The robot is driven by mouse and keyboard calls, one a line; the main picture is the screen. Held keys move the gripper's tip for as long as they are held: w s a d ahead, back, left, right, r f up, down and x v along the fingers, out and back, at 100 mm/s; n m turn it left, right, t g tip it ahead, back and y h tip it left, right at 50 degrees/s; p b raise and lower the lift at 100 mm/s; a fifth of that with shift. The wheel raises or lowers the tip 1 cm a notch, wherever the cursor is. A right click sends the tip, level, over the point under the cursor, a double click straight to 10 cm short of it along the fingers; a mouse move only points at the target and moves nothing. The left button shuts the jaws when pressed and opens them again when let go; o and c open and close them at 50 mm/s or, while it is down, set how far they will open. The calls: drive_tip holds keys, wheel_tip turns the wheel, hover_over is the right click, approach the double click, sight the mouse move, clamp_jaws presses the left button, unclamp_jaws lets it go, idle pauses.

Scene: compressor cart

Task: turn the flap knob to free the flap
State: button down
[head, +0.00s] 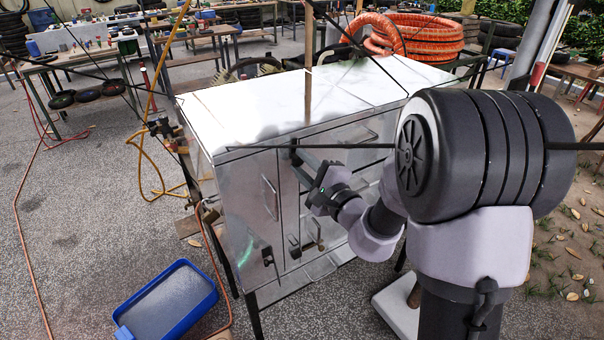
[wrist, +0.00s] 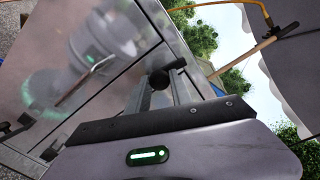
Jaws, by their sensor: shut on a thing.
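The flap knob (wrist: 158,79) is a small dark round piece near the top edge of the metal cabinet's front. It shows between my fingertips in the wrist view. In the head view my gripper (head: 300,163) reaches up and left to the same place, and its fingers hide much of the knob. My gripper (wrist: 166,84) is shut on the knob. The metal cabinet (head: 232,178) has shiny front panels with bar handles. I cannot tell for sure which panel is the flap, or how far the knob is turned.
Dark latches (head: 268,256) and a brass valve (head: 319,236) sit low on the cabinet front. A blue tray (head: 208,309) lies on the floor at left. Orange hose (head: 435,42) is coiled behind the cabinet. A thin dark rod (head: 345,147) crosses near my gripper.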

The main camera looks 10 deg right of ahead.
drive_tip(key=shift+n+b, duration=0.75)
drive_tip(key=shift+n, duration=0.05)
drive_tip(key=c, duration=1.1)
unclamp_jaws()
drive_tip(key=shift+c, duration=0.2)
